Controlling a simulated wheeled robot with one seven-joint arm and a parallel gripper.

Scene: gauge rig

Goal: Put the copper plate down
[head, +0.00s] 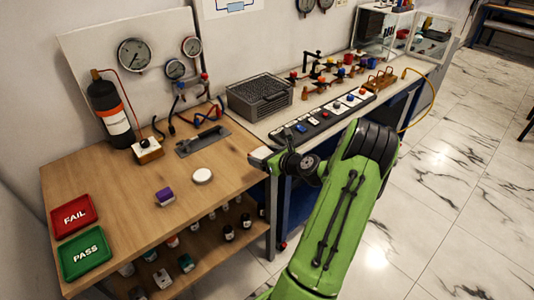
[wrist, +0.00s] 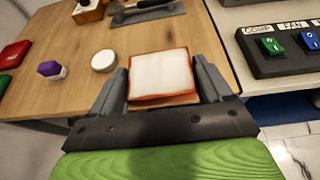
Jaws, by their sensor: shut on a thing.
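The copper plate (wrist: 161,76) is a square piece with a pale, almost white face and copper-orange edges in the wrist view. My gripper (wrist: 160,68) is shut on it, with one grey finger at its left side and one at its right. In the head view my gripper (head: 264,160) is at the right edge of the wooden bench (head: 115,185), and the plate is mostly hidden there or too small to make out. The plate appears over the bench's right end; I cannot tell its height above the wood.
A white disc (head: 202,176) and a purple block (head: 165,196) stand left of my gripper. The red FAIL tray (head: 73,215) and green PASS tray (head: 84,254) are farther left. A dark clamp fixture (head: 203,141) lies behind. A switch panel (head: 320,118) is on the right bench.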

